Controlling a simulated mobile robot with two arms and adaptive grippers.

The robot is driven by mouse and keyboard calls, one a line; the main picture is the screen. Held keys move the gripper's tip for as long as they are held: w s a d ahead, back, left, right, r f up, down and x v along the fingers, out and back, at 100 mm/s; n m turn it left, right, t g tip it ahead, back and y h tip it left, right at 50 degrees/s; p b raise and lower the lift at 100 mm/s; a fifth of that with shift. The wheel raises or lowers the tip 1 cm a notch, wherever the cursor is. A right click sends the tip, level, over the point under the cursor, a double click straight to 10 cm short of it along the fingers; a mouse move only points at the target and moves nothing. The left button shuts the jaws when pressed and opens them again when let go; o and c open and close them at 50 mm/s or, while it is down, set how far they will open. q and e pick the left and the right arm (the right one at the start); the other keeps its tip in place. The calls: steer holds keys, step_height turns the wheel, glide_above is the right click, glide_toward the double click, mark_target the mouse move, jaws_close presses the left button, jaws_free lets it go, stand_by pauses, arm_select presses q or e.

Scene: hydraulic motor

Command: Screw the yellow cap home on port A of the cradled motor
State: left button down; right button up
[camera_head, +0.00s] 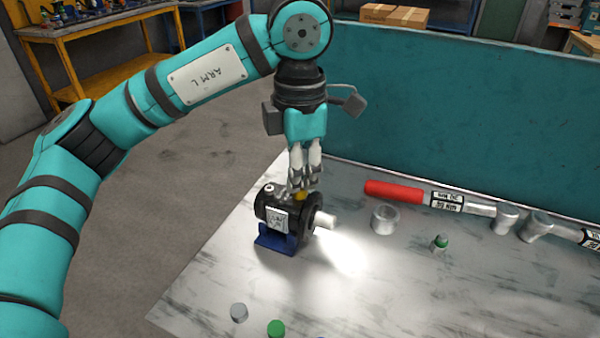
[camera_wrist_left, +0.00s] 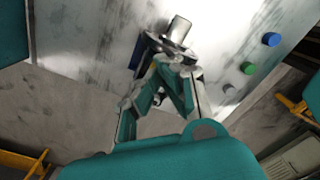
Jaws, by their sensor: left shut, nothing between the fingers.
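The black motor (camera_head: 273,204) lies in a blue cradle (camera_head: 276,240) on the table, its silver shaft pointing right. The yellow cap (camera_head: 300,196) shows on top of the motor near the flange, just under the fingertips; how deep it sits I cannot tell. My left gripper (camera_head: 301,184) points down from above, its fingers shut with nothing held between them. Whether the tips touch the cap is unclear. In the left wrist view the shut gripper (camera_wrist_left: 172,64) covers most of the motor; the shaft (camera_wrist_left: 179,28) shows beyond it. The right gripper is not in view.
A red-handled tool (camera_head: 395,190), a metal ring (camera_head: 385,219) and a small green-topped fitting (camera_head: 439,243) lie to the right. A grey cap (camera_head: 239,312) and a green cap (camera_head: 276,328) lie at the front. A teal panel (camera_head: 450,110) closes the back.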

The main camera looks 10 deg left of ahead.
arm_select(q)
steer(key=m, duration=0.3)
steer(key=shift+f, duration=0.1)
steer(key=c, duration=2)
jaws_free()
steer(key=o, duration=0.6)
